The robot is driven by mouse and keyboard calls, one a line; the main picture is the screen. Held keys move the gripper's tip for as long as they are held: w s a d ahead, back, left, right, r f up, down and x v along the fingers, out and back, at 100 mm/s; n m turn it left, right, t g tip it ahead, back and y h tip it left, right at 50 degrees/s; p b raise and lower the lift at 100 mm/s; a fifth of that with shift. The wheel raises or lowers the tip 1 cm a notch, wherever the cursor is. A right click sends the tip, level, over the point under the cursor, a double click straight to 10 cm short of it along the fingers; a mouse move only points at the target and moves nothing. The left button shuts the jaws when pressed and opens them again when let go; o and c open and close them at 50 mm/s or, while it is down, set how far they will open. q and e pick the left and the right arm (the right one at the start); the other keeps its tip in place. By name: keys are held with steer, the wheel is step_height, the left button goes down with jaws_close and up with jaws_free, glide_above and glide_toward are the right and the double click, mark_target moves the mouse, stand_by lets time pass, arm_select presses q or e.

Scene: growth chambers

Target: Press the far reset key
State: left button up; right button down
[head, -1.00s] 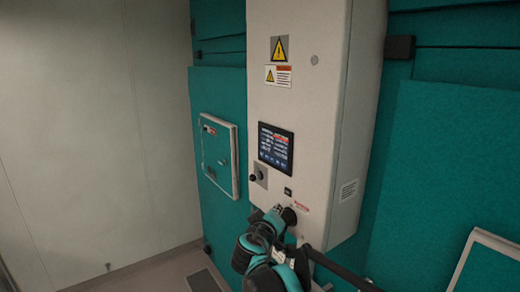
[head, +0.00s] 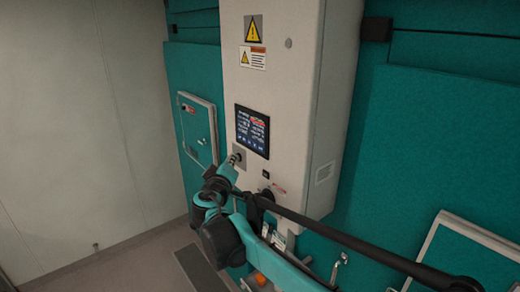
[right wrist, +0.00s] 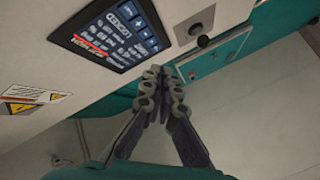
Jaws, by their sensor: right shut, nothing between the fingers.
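A grey cabinet carries a dark screen (head: 252,131). Below its left corner is a small metal plate (head: 241,152). A small black switch (head: 265,174) and a dark round knob (head: 267,193) beside a red label sit lower on the cabinet. I cannot read which is the far reset key. My right gripper (head: 234,159) is shut and empty, its tips close in front of the plate; in the right wrist view the tips (right wrist: 164,76) appear apart from the button. My left gripper is not in view.
A white-framed panel (head: 198,128) is on the teal wall left of the cabinet. Warning labels (head: 253,29) are above the screen. Another framed panel (head: 465,250) is at lower right. Open floor (head: 125,265) lies at lower left.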

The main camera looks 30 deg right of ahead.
glide_toward(257, 147)
steer(key=shift+w+a+x, duration=0.1)
steer(key=shift+a+x, duration=0.05)
steer(key=shift+x, duration=0.7)
steer(key=shift+w+a+x, duration=0.15)
steer(key=shift+x, duration=0.75)
steer(key=shift+w+a+x, duration=0.1)
steer(key=shift+x, duration=0.75)
steer(key=shift+d, duration=0.1)
steer(key=shift+d, duration=0.35)
steer(key=shift+d, duration=0.3)
steer(key=shift+a, duration=0.75)
steer(key=a, duration=0.5)
steer(key=shift+s, duration=0.25)
